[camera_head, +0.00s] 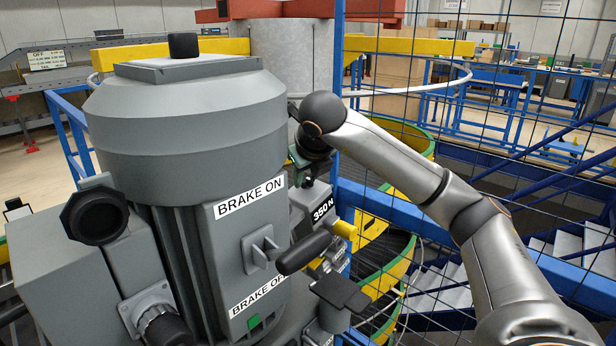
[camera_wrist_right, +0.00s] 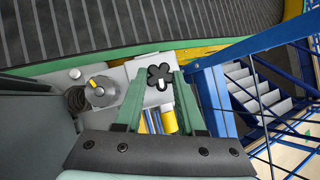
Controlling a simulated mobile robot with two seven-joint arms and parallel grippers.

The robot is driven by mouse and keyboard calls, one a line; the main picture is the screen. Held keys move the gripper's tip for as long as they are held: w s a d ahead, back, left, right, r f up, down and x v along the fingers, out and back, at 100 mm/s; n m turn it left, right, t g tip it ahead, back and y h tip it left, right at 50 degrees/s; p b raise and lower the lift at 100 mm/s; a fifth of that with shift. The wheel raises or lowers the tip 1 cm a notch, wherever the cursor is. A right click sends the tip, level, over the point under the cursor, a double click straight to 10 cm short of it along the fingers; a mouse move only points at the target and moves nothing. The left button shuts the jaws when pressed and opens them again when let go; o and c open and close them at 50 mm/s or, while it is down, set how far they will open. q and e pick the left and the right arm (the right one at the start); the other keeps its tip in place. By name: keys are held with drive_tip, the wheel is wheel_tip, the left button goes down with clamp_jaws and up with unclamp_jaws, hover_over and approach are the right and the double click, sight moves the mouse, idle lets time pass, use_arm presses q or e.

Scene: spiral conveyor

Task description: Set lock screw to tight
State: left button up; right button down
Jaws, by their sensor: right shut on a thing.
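The lock screw (camera_wrist_right: 160,77), a black star-shaped knob with a white mark, sits on a light grey plate in the right wrist view. My right gripper (camera_wrist_right: 161,74) has its two green fingers on either side of the knob and is shut on it. In the head view my right arm comes in from the right, and its hand (camera_head: 309,158) is behind the grey motor housing, above the 350 N label (camera_head: 322,208). The knob cannot be made out there. My left gripper is not in view.
A round dial (camera_wrist_right: 102,91) with a yellow pointer is left of the knob. The large grey motor (camera_head: 190,120) with BRAKE ON labels and a black-handled lever (camera_head: 303,252) stands close by. Blue rails (camera_head: 400,212) and wire mesh bound the right side.

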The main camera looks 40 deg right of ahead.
drive_tip(key=shift+a+m+h, duration=0.1)
drive_tip(key=shift+m+h, duration=0.3)
drive_tip(key=shift+m, duration=0.5)
drive_tip(key=c, duration=0.5)
unclamp_jaws()
